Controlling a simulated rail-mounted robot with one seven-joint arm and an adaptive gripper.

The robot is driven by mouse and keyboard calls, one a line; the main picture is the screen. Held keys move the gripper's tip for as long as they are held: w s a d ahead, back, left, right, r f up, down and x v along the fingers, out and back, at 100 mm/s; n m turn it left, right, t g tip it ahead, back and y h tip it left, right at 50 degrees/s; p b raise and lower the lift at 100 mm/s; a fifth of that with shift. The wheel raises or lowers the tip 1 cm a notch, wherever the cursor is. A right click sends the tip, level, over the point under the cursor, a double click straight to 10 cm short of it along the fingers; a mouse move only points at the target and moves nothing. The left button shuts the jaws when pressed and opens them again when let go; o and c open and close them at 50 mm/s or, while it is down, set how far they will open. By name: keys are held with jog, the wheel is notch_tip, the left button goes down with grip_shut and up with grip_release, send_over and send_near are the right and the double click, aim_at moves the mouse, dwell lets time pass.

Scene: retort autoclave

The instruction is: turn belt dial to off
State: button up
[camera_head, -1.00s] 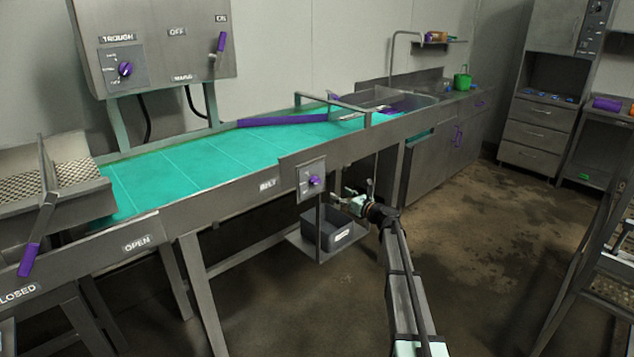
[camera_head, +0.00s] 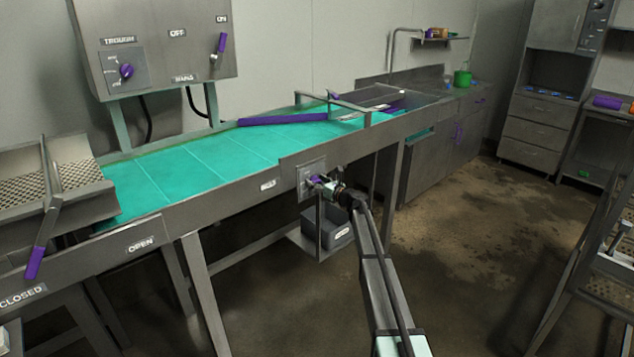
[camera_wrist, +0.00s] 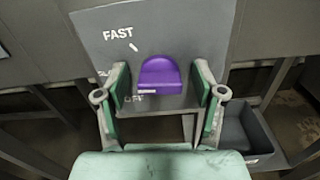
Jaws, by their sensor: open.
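The belt dial is a purple knob on a grey plate (camera_wrist: 95,45) on the side of the conveyor. In the wrist view the purple knob (camera_wrist: 160,75) sits between the two green-padded fingers of my gripper (camera_wrist: 161,90), with a gap on each side. The plate reads "FAST" at upper left of the knob; lower lettering is partly hidden by the knob and left finger. A short white mark lies on the plate near "FAST". In the head view my gripper (camera_head: 323,186) is at the dial plate and largely covers the purple knob (camera_head: 317,180).
A grey bin (camera_head: 335,235) stands on a shelf below the dial; it also shows at lower right in the wrist view (camera_wrist: 245,130). The conveyor with its green belt (camera_head: 200,165) runs behind. A control box (camera_head: 155,45) with another purple dial (camera_head: 127,71) hangs at upper left.

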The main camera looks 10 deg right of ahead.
jog(key=c, duration=1.1)
jog(key=shift+c, duration=0.2)
jog(key=shift+f+n+b, duration=0.2)
jog(key=shift+n+b, duration=0.2)
jog(key=shift+b, duration=0.4)
jog(key=shift+f+n+b, duration=0.1)
jog(key=shift+n+b, duration=0.5)
jog(key=shift+b, duration=0.5)
jog(key=n+b, duration=0.2)
jog(key=b, duration=0.2)
jog(key=shift+a+f, duration=0.1)
jog(key=n+b, duration=0.4)
jog(key=b, duration=0.1)
jog(key=shift+s, duration=0.1)
jog(key=shift+r+n+b, duration=0.3)
jog(key=shift+n+b, duration=0.6)
jog(key=shift+b, duration=0.3)
